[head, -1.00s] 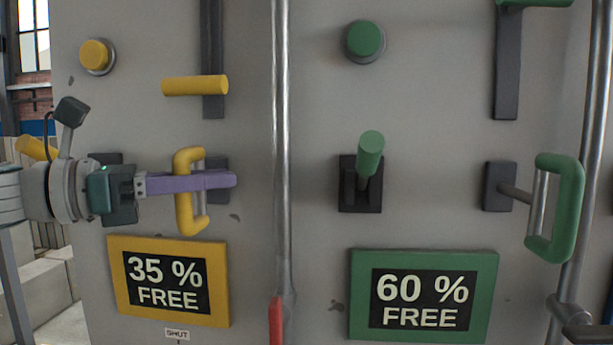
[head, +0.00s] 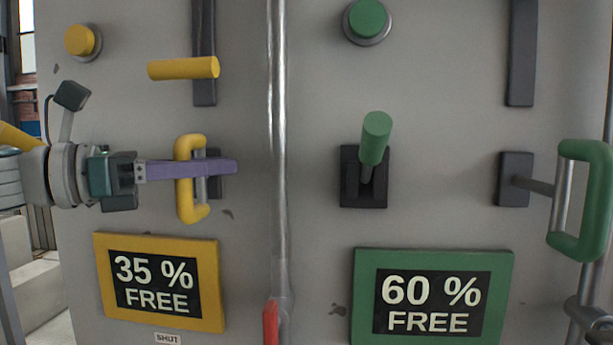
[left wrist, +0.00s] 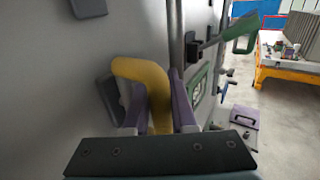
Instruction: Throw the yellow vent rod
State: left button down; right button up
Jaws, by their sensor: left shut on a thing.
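The yellow vent rod's D-shaped handle (head: 186,206) stands out from a dark block (head: 215,186) on the grey panel, in the left of the head view. My left gripper (head: 205,169) reaches in from the left with purple fingers closed across the handle's upright grip. In the left wrist view the yellow handle (left wrist: 143,72) sits between the two purple fingers (left wrist: 158,112). The rod behind the handle is mostly hidden by the fingers. My right gripper is in neither view.
A yellow bar handle (head: 183,68) and yellow knob (head: 82,40) are above. A yellow-framed "35 % FREE" sign (head: 205,312) is below. A vertical pipe (head: 278,150) with a red end stands just right of my fingertips. A green lever (head: 375,140) and green D-handle (head: 590,240) are farther right.

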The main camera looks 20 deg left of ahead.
pick_arm(q)
jog(key=shift+w+a, duration=0.2)
jog(key=shift+w, duration=0.2)
jog(key=c, duration=0.7)
grip_release()
jog(key=shift+c, duration=0.2)
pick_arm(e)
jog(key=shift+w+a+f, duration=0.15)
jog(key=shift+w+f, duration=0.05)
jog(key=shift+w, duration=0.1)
pick_arm(q)
jog(key=shift+d, duration=0.1)
